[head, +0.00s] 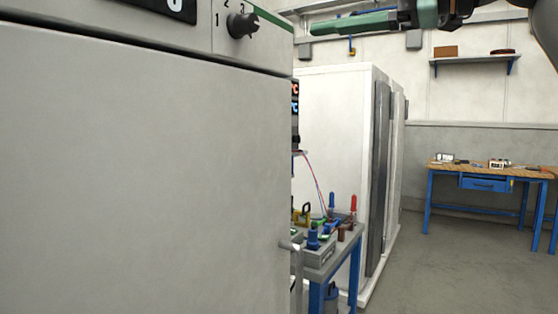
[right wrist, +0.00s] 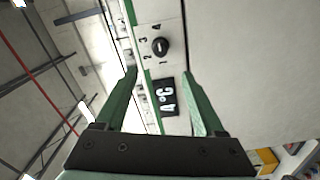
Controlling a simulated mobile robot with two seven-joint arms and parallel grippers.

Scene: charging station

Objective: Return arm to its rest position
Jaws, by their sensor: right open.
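My right gripper (head: 318,26) is at the top of the head view, its arm coming in from the upper right. Its green fingers point left, toward the grey cabinet (head: 140,170). In the right wrist view the two green fingers stand apart with nothing between them (right wrist: 160,72). Beyond them are the cabinet's black dial (right wrist: 160,46) with numbers around it and a dark display (right wrist: 168,97). The dial also shows in the head view (head: 242,24). I cannot tell how far the fingertips are from the cabinet. My left gripper is in neither view.
The cabinet fills the left of the head view. A blue-legged bench (head: 345,250) with several tools stands beyond its edge, near a white cabinet (head: 330,120). A wooden-topped workbench (head: 488,174) and a wall shelf (head: 475,60) are at the back right. The floor (head: 440,275) there is clear.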

